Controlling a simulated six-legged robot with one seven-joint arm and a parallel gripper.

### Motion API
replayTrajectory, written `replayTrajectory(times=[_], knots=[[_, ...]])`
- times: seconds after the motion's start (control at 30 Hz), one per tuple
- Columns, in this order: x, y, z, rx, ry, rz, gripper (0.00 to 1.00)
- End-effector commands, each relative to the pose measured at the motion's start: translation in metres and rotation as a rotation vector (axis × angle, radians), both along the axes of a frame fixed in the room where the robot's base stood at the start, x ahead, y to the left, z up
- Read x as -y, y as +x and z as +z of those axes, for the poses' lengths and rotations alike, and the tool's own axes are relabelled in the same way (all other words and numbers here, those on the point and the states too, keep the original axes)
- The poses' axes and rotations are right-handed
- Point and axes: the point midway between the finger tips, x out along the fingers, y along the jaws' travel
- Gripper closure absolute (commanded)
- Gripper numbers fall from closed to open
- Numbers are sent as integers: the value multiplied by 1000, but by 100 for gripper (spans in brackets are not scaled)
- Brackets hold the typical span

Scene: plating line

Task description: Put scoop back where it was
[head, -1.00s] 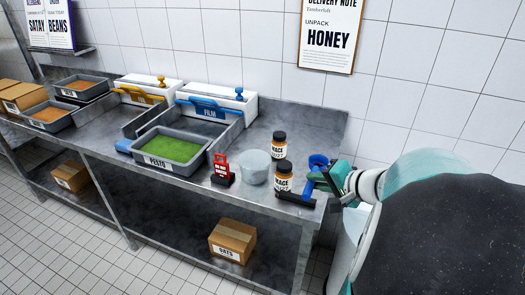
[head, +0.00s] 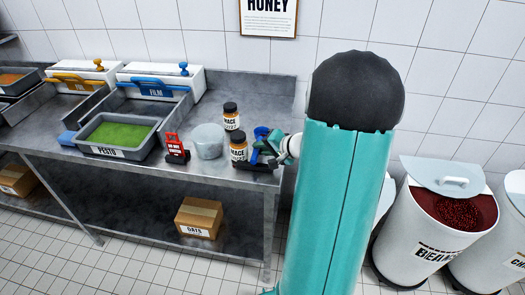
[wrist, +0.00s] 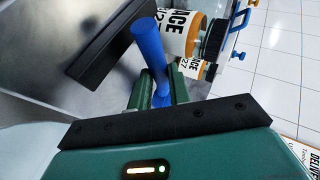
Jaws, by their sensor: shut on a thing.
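The blue scoop (head: 262,132) is at the right end of the steel counter, beside the jars. My gripper (head: 272,148) is shut on it. In the wrist view the green fingers of my gripper (wrist: 156,88) close on its blue handle (wrist: 149,50), which runs up the picture. A dark flat piece (head: 256,166) lies by the counter's front right edge, just below the scoop. It shows as a black slab (wrist: 108,48) left of the handle in the wrist view. I cannot tell whether the scoop touches it.
Two mace jars (head: 238,150) and a clear tub (head: 209,142) stand close left of my gripper. An open beans bin (head: 436,225) stands right of my arm. The counter (head: 230,178) ends near my gripper.

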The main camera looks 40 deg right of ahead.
Motion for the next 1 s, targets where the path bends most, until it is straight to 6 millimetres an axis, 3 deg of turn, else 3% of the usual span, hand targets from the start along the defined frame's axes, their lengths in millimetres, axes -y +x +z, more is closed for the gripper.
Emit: replayTrajectory(times=[0.1,0.43,0.47,0.5,0.83,1.0], knots=[[0,-1,-11,0,0,-1,100],[0,-1,-13,0,0,-1,100],[0,-1,-13,0,0,-1,77],[0,-1,-13,0,0,-1,72],[0,-1,-10,1,-3,-1,72],[4,-17,0,1,-4,-3,72]])
